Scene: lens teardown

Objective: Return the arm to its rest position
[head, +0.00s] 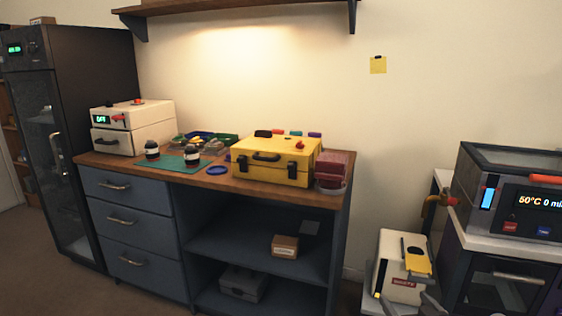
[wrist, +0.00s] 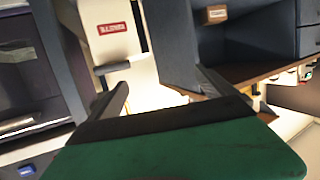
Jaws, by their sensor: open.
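My gripper (wrist: 166,92) shows in the wrist view with its two dark fingers spread apart and nothing seen between them. A dark and green surface fills the bottom of that view; I cannot tell whether it is part of my gripper. The white box with a red label also shows upside down in the wrist view (wrist: 108,12), beyond the fingers.
A wooden-topped workbench (head: 130,165) holds a yellow case (head: 270,172), a white instrument (head: 150,112) and a green mat (head: 175,164). A dark cabinet (head: 100,90) stands left. An oven-like device (head: 510,195) stands right. Some floor shows between the bench and white box.

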